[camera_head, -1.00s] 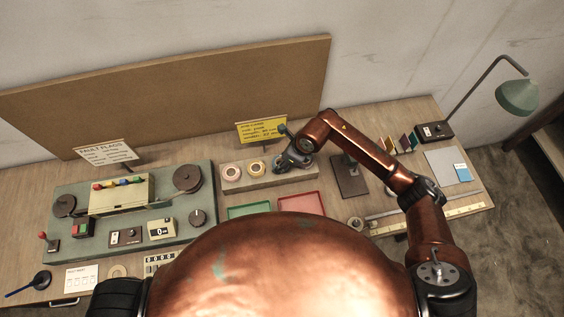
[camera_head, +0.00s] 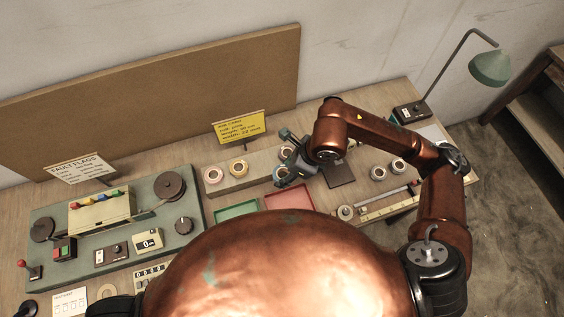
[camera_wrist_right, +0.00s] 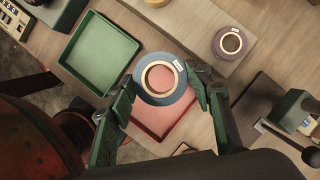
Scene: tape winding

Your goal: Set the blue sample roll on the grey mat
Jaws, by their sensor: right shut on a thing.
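The blue sample roll (camera_wrist_right: 177,95), a blue ring with a pale core and a small white label, is between the fingertips of my right gripper (camera_wrist_right: 161,82) in the right wrist view. The gripper is shut on it and holds it above the work surface, over the edge of the red tray in that view. In the head view my right gripper (camera_head: 293,170) is in front of the wooden roll rack. My left gripper is not in view.
The wooden rack (camera_head: 260,170) still bears rolls, including a purple one (camera_wrist_right: 221,54). The red tray (camera_wrist_right: 153,133) and green tray (camera_wrist_right: 94,85) lie in front. Rolls (camera_head: 378,174) and a ruler (camera_head: 385,206) lie to the right. A lamp (camera_head: 489,68) stands at the back right.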

